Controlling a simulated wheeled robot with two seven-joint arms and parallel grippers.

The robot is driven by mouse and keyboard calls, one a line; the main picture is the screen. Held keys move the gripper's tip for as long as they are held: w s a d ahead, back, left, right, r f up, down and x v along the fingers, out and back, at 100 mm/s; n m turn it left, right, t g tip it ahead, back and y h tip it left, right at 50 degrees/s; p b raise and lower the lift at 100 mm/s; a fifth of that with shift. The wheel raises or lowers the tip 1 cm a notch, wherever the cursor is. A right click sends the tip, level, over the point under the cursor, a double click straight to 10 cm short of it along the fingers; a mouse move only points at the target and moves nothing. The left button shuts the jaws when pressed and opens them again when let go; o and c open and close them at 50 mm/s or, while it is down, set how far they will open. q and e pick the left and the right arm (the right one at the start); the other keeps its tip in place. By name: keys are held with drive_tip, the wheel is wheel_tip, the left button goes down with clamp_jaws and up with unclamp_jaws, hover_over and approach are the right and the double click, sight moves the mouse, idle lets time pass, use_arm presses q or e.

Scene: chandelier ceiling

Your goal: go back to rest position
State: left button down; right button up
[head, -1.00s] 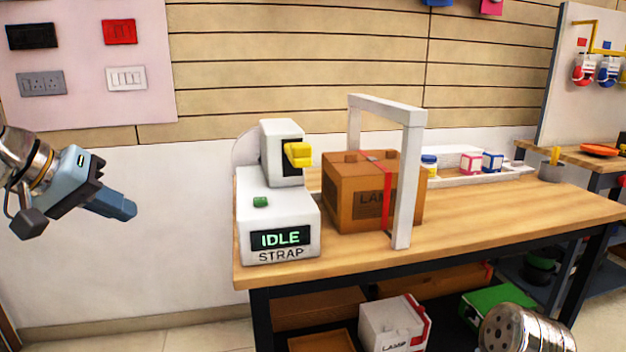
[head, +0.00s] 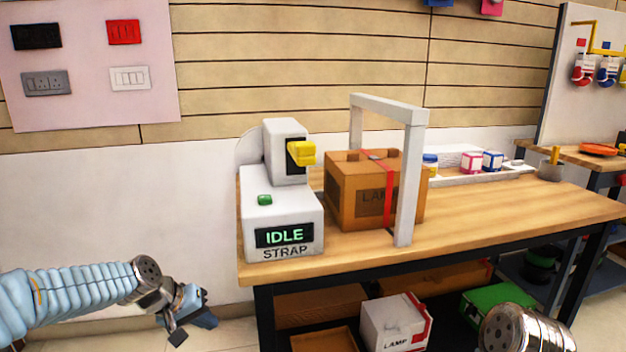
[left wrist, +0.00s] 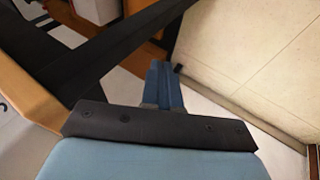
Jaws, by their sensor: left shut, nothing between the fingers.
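My left gripper (head: 203,314) is low at the left in the head view, apart from the table and left of its near leg. Its blue fingers are shut with nothing between them; they also show in the left wrist view (left wrist: 163,88). Part of my right arm shows at the bottom right of the head view, but its gripper is out of the picture. The white strap machine (head: 282,207) stands on the table's left end, its screen reading IDLE. A brown lamp box (head: 345,190) with a red strap around it sits under the white arch (head: 408,190).
The wooden table (head: 480,213) has a dark frame, which shows close to the left gripper in the left wrist view (left wrist: 110,45). A white lamp box (head: 385,325) and a green box (head: 492,303) are below. A white tray holds small containers behind. Floor left of the table is clear.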

use_arm(q)
drive_tip(key=s+d+f+g, duration=0.1)
drive_tip(key=s+d+f, duration=0.1)
drive_tip(key=f, duration=0.6)
drive_tip(key=s+d+f+g, duration=0.1)
drive_tip(key=s+d+f, duration=0.2)
drive_tip(key=f, duration=0.4)
drive_tip(key=s+d+f+g, duration=0.1)
drive_tip(key=s+d+f, duration=0.3)
drive_tip(key=s+f, duration=0.4)
drive_tip(key=s+d+f+m+g, duration=0.1)
drive_tip(key=s+d+f, duration=0.2)
drive_tip(key=s+f, duration=0.6)
drive_tip(key=s, duration=0.3)
drive_tip(key=shift+s+d+f+m+y, duration=0.2)
drive_tip(key=shift+s+d+m+y, duration=0.05)
drive_tip(key=shift+d+m+y, duration=0.1)
